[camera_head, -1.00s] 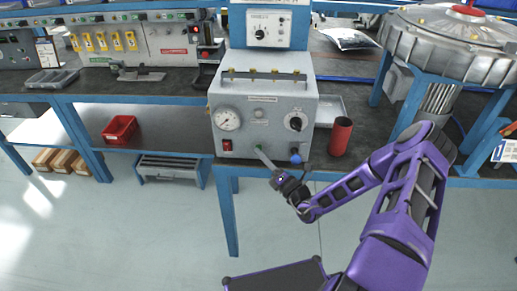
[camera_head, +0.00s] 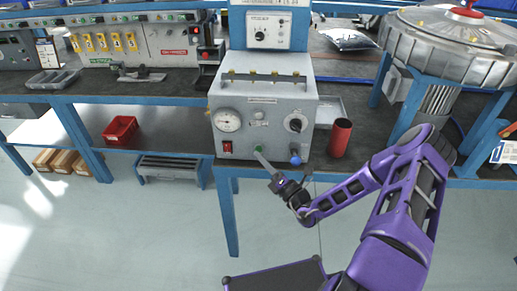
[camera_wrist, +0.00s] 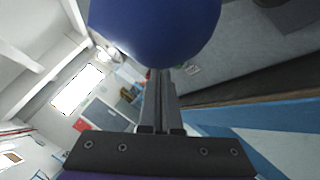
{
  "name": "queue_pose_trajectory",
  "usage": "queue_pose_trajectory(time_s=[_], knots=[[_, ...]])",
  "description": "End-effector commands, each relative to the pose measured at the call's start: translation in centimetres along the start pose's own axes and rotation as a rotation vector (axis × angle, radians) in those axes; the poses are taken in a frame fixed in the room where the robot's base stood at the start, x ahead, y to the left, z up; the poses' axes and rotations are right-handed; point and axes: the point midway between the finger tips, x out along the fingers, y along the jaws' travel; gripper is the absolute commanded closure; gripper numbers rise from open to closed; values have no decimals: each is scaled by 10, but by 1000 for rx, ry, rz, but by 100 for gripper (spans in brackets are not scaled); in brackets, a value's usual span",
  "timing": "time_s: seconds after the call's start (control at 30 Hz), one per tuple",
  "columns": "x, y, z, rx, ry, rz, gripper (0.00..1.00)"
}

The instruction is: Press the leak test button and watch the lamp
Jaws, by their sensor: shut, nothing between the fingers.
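A grey test box (camera_head: 262,90) stands on the bench. Its front has a round gauge (camera_head: 228,120), a black dial (camera_head: 296,123), a red switch (camera_head: 227,147), a small green button (camera_head: 258,149) and a blue knob (camera_head: 295,157). A small round fitting (camera_head: 258,113), possibly the lamp, sits at the upper middle and looks unlit. My gripper (camera_head: 257,153) is shut and empty, its tips at the green button's lower edge; I cannot tell whether they touch. In the wrist view the shut fingers (camera_wrist: 160,75) point forward, and a large blue round shape (camera_wrist: 165,25), apparently the knob, covers the top.
A red cylinder (camera_head: 340,137) stands on the bench right of the box. A large metal housing (camera_head: 450,45) is on a blue stand at the right. A red bin (camera_head: 120,130) sits on the lower shelf.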

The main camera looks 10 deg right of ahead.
Motion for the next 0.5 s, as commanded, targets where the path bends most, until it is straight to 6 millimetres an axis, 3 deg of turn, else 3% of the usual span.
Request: queue_pose_trajectory(time_s=[0.5], knots=[[-11,10,-7,2,1,0,100]])
